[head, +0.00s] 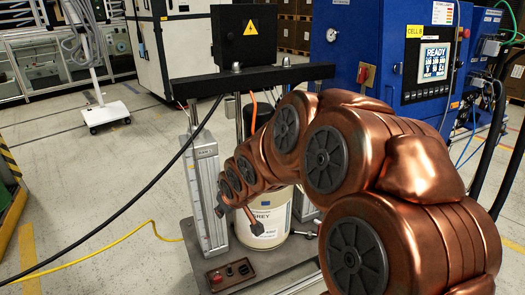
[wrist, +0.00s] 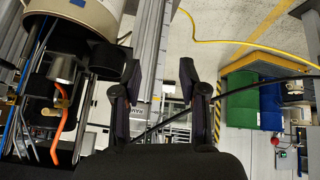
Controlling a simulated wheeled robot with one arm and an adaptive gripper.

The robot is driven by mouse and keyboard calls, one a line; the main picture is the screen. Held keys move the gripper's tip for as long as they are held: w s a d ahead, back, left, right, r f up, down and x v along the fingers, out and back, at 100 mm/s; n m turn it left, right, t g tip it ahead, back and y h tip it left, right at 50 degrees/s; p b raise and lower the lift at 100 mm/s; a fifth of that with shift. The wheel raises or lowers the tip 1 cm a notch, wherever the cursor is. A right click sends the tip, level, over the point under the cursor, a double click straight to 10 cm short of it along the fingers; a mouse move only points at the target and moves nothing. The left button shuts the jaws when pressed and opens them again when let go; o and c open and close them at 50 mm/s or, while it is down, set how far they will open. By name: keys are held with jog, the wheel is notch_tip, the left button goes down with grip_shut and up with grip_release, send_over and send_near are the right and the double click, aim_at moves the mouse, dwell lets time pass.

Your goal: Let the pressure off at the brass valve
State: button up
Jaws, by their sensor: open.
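My gripper (wrist: 160,88) shows in the wrist view with its two dark fingers apart and nothing held between them. A small brass-coloured fitting (wrist: 62,101) sits at the left of the wrist view beside an orange hose (wrist: 59,135), left of the fingers and apart from them. It looks like the brass valve, but it is too small to be sure. In the head view my copper arm covers the middle of the pump, and the fitting is hidden. A pale drum (head: 268,228) stands partly behind the arm; its edge also shows in the wrist view (wrist: 85,14).
A grey upright column (head: 205,190) stands left of the drum, under a black crossbar (head: 250,80). A black cable (head: 135,200) slants past the column. A blue cabinet (head: 385,50) stands behind. Floor at left is open.

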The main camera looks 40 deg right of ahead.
jog(key=w+d+t+h+b, duration=0.2)
jog(key=w+d+t+b, duration=0.3)
jog(key=d, duration=0.8)
jog(key=d+r+m+t+h, duration=0.15)
jog(key=d+r+t, duration=0.35)
jog(key=d, duration=0.5)
jog(key=shift+n, duration=0.25)
jog(key=shift+x, duration=3.45)
jog(key=shift+r, duration=0.15)
grip_shut()
